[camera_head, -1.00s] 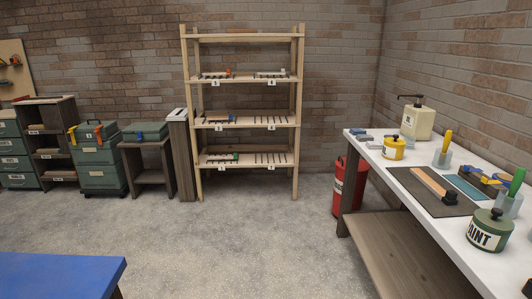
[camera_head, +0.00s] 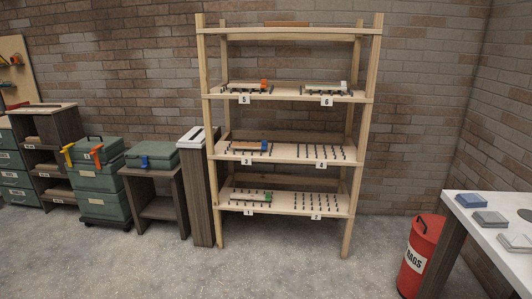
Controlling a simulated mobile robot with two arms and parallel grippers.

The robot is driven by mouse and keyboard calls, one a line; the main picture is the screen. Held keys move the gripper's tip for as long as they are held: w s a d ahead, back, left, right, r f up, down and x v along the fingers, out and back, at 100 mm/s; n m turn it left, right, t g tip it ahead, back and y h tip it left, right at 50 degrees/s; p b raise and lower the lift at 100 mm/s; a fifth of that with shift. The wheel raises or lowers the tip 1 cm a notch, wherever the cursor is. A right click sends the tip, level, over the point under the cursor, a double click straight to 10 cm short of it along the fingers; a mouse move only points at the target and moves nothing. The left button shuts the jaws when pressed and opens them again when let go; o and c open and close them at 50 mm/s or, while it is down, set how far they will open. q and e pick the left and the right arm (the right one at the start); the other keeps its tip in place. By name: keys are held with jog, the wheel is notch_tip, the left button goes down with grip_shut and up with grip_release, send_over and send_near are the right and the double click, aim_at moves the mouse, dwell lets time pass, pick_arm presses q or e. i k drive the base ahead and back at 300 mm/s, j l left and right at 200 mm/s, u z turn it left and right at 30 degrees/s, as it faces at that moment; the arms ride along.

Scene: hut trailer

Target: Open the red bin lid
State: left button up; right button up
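The red bin (camera_head: 421,250) stands on the floor at the lower right, beside the leg of the white-topped workbench. It is a red cylinder with a white label reading "RAGS". Its red lid (camera_head: 428,225) appears to lie shut on top, with a small dark part at its upper left edge. The bench leg stands in front of the bin's lower right side. Neither of my grippers is in view.
The white workbench (camera_head: 490,232) holds several grey and blue blocks at the right. A wooden shelf rack (camera_head: 361,150) stands against the brick wall. Green toolboxes (camera_head: 98,180) and dark cabinets line the left. The grey floor (camera_head: 300,272) in front is clear.

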aim_at(440, 225)
jog(key=i+j+z, duration=0.1)
jog(key=i+j, duration=1.1)
jog(key=j, duration=0.15)
jog(key=z, duration=1.7)
jog(key=i+z, duration=0.15)
jog(key=i, duration=0.35)
